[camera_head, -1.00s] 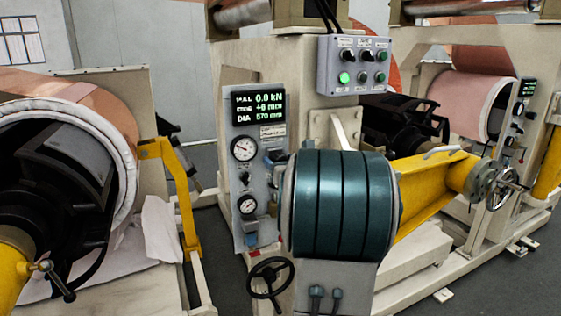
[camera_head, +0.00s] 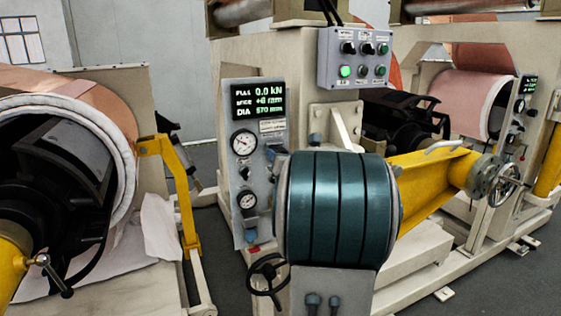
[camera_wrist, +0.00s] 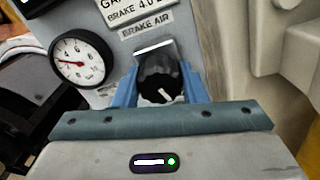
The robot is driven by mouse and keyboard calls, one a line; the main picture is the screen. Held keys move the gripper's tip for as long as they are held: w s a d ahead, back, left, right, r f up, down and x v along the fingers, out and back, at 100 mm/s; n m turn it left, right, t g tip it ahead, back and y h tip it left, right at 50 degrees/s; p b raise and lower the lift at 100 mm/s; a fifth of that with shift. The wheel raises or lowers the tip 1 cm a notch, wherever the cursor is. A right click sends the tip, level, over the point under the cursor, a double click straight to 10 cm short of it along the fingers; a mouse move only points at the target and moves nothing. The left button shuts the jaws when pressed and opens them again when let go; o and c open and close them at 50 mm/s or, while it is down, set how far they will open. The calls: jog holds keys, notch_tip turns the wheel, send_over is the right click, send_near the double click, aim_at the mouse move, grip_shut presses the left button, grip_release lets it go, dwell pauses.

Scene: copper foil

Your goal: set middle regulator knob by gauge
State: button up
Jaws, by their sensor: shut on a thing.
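In the wrist view, a dark regulator knob (camera_wrist: 158,88) with a white pointer mark sits between the two blue fingers of my gripper (camera_wrist: 159,75). The fingers are shut on its sides. A label above reads "BRAKE AIR", under a partly cut-off plate reading "BRAKE 4.0". A round white gauge (camera_wrist: 80,59) is left of the knob, its needle toward the left side of the dial. In the head view, the grey panel (camera_head: 267,100) carries an upper gauge (camera_head: 244,142) and a lower gauge (camera_head: 247,200). My teal arm link hides most of my gripper there.
A lit display (camera_head: 258,102) on the panel reads 0.0 kN and DIA 570 mm. A button box (camera_head: 355,60) with a lit green button is above right. A black handwheel (camera_head: 267,275) is below the panel. A yellow beam (camera_head: 435,175) extends right; a copper roll (camera_head: 100,95) stands left.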

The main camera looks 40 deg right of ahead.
jog(key=m+b, duration=0.2)
jog(key=m, duration=0.9)
jog(key=m+p, duration=0.1)
jog(key=m, duration=0.4)
jog(key=shift+r, duration=0.1)
jog(key=m+p, duration=0.3)
jog(key=m, duration=0.3)
jog(key=shift+m, duration=0.3)
jog(key=m+p, duration=0.3)
jog(key=m, duration=0.3)
jog(key=m+p, duration=0.1)
jog(key=m, duration=0.3)
jog(key=shift+p, duration=0.4)
jog(key=m+p, duration=0.1)
jog(key=m, duration=0.2)
jog(key=shift+m+p, duration=0.4)
jog(key=m+p, duration=0.2)
jog(key=m, duration=0.2)
jog(key=shift+m+p, duration=1.3)
jog(key=shift+m, duration=1.1)
